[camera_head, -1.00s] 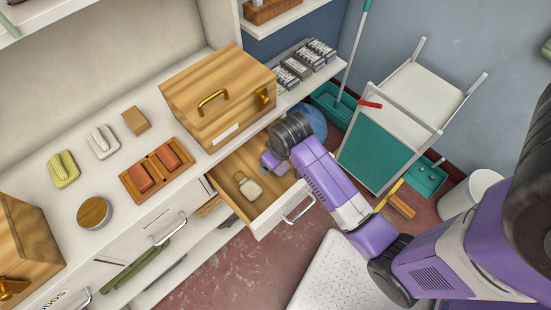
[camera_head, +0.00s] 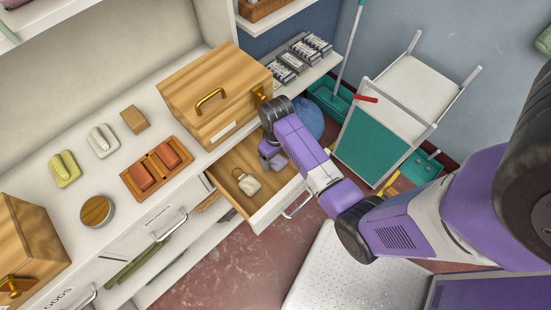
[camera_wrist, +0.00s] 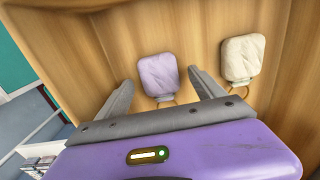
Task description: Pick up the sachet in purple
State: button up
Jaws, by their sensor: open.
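The purple sachet (camera_wrist: 158,74) lies in the open wooden drawer (camera_head: 222,178), with a small ring loop at one end. A cream sachet (camera_wrist: 243,58) lies to its right in the wrist view and shows in the head view (camera_head: 248,184). My gripper (camera_wrist: 160,79) is open, its two grey fingers pointing into the drawer, one on each side of the purple sachet's lower part. I cannot tell whether the fingers touch it. In the head view my gripper (camera_head: 270,156) is over the drawer's back right part, and the purple sachet is hard to tell from it.
A wooden box with a brass handle (camera_head: 213,92) stands on the counter just behind the drawer. A tray with red-brown blocks (camera_head: 157,169) lies to its left. The drawer's front with its metal handle (camera_head: 299,204) sticks out over the floor.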

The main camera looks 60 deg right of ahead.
aim_at(276, 159)
jog(key=shift+f, duration=0.25)
jog(key=c, duration=1.4)
notch_tip(276, 159, up, 10)
jog(key=shift+r, duration=0.1)
jog(key=shift+c, duration=0.2)
